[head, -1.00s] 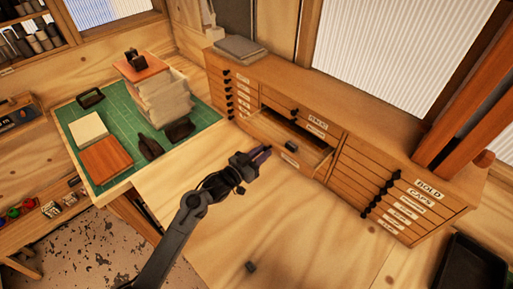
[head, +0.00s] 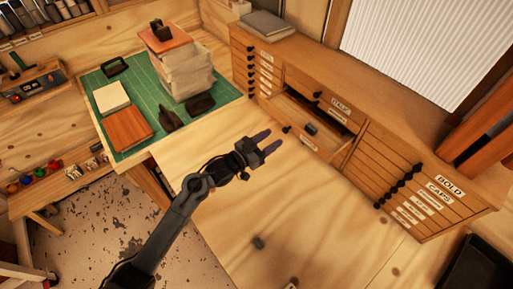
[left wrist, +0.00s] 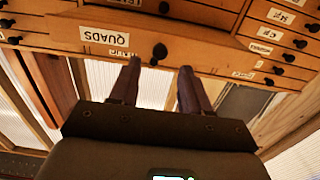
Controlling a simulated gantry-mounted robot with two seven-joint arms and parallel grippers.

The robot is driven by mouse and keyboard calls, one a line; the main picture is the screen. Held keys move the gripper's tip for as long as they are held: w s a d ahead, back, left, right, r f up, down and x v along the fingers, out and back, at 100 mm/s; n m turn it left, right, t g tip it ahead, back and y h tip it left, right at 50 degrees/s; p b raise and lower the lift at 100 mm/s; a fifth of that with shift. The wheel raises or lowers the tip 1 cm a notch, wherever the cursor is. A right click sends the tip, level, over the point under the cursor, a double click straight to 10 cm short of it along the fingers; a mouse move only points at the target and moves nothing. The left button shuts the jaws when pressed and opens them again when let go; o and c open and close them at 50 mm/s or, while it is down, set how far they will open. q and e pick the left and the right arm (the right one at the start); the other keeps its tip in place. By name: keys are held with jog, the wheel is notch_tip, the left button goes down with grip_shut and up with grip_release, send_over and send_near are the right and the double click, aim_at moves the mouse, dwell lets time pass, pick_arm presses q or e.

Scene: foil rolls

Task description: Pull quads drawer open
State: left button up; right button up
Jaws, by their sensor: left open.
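The quads drawer (head: 308,141) stands partly pulled out of the middle of the wooden cabinet (head: 390,150). My left gripper (head: 267,143) is open and empty, a short way in front of the drawer front. In the left wrist view the knob appears between the fingertips (left wrist: 160,67), just beyond them, with a gap. My right gripper is not in view.
A green mat (head: 140,95) with paper stacks lies at the left. A black tray (head: 478,262) is at the lower right.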

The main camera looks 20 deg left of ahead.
pick_arm(q)
jog(key=v, duration=0.6)
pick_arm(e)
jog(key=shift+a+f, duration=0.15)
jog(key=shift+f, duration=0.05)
pick_arm(q)
jog(key=shift+s, duration=0.1)
